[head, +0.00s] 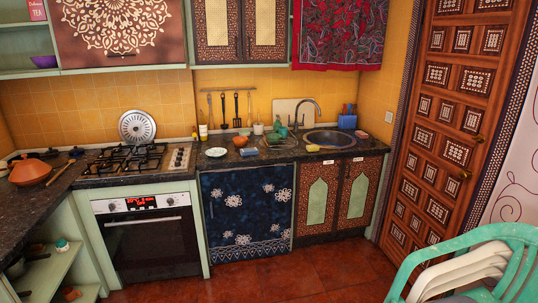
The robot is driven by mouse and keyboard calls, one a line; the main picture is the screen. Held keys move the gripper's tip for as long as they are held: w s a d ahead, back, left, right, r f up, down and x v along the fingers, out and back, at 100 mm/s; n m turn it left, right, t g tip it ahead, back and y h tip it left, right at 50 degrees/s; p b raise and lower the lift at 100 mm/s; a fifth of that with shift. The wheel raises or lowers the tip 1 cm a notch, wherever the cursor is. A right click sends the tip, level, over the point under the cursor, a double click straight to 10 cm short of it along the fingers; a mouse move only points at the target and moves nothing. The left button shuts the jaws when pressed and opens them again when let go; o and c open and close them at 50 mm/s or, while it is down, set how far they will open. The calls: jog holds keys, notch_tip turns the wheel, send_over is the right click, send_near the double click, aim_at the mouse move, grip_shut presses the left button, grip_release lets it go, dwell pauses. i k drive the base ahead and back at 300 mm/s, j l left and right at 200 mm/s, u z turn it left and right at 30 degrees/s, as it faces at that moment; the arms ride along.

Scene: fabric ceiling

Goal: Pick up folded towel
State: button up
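I cannot make out a folded towel for certain in the head view. A red patterned cloth (338,32) hangs from the upper right cabinets. A dark blue cloth with white flowers (246,210) hangs below the counter, between the oven and the cabinet doors. My gripper is not in view.
A carved wooden door (440,130) stands right. Green and white chairs (470,268) fill the lower right. The tiled floor (270,275) ahead is clear.

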aim_at(250, 150)
jog(key=i, duration=1.8)
jog(key=i+l+u, duration=0.1)
jog(key=i+u, duration=0.3)
jog(key=i, duration=0.15)
jog(key=i+l+u, duration=0.25)
jog(key=i+u, duration=0.15)
jog(key=i+l+u, duration=0.8)
jog(key=i+l, duration=0.15)
jog(key=l, duration=0.1)
